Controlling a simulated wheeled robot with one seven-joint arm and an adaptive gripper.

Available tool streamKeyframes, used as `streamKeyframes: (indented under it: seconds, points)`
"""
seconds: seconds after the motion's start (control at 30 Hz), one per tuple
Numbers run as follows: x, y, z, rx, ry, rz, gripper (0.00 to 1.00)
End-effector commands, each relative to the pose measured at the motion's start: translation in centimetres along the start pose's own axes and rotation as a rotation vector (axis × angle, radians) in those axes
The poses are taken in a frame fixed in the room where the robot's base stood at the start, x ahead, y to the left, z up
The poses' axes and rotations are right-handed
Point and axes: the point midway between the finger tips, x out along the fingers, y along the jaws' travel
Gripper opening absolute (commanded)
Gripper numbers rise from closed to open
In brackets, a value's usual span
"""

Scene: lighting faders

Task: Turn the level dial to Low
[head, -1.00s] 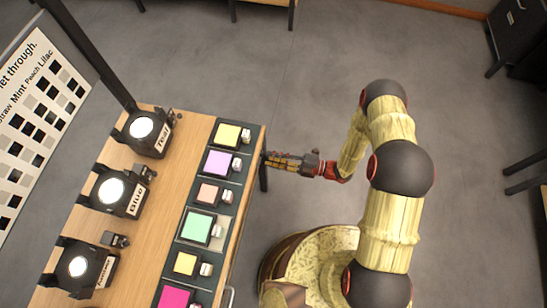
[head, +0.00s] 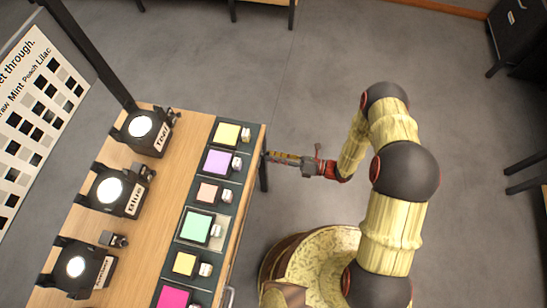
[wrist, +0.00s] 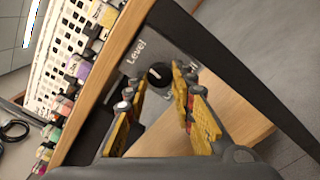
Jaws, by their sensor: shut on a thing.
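The level dial (wrist: 159,74) is a round black knob with a pale pointer mark, on the grey front panel of the table; the word "Level" stands beside it. Its other lettering is partly covered by my fingers, so I cannot read which setting the mark points at. My gripper (wrist: 157,82) has its yellow fingers on either side of the dial and is shut on it. In the head view my gripper (head: 270,157) reaches the table's right side, near the far corner; the dial is hidden there.
The wooden table (head: 175,180) bears a row of coloured gel tiles, including a green one (head: 196,227), and several lamps, one marked Teal (head: 148,130). A swatch board (head: 35,115) stands at the left. The floor (head: 300,95) around my arm is mostly clear.

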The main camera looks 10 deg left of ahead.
Motion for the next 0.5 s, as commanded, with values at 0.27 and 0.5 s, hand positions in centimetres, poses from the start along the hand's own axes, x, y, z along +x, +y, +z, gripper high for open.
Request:
streamKeyframes:
  seconds: [0.27, 0.5]
  points:
    - [-0.02, -0.22, -0.25, -0.258, 0.003, -0.003, 0.00]
    - [-0.02, -0.30, -0.27, -0.485, 0.004, -0.003, 0.00]
